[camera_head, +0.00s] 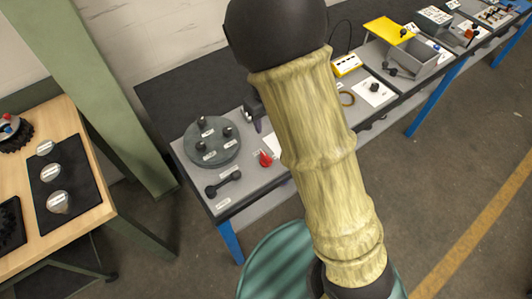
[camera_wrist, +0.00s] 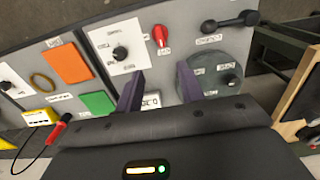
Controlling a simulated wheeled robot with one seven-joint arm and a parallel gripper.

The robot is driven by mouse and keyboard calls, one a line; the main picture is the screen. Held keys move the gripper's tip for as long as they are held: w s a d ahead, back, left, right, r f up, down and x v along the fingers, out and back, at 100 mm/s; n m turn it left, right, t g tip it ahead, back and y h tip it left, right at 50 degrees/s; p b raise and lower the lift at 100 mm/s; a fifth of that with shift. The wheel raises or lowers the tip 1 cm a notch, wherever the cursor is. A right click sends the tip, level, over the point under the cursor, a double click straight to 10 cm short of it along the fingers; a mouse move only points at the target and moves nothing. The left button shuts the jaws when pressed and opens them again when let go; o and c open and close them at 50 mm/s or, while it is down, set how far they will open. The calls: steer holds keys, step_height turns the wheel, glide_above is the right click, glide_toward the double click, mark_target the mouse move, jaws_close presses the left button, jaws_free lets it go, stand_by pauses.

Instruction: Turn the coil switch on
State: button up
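A white plate with a black rotary knob (camera_wrist: 120,52) lies on the grey bench top, beyond my gripper in the wrist view. A red-handled control (camera_wrist: 160,38) sits to its right; it also shows in the head view (camera_head: 265,159), left of my arm. A partly covered white label (camera_wrist: 151,101) lies between my fingers. The lettering is too small to tell which control is the coil switch. My gripper (camera_wrist: 160,90) is open and empty, its two purple fingers apart above the bench. In the head view my forearm hides most of it.
A round grey-green disc with black knobs (camera_head: 212,142) and a black lever (camera_head: 223,184) stand left of my gripper in the head view. Orange (camera_wrist: 68,64) and green (camera_wrist: 97,104) pads lie nearby.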

mark_target(266, 156)
step_height(266, 156, down, 17)
steer(key=shift+f+p, duration=0.15)
steer(key=shift+p, duration=0.75)
steer(key=shift+c, duration=0.2)
jaws_close()
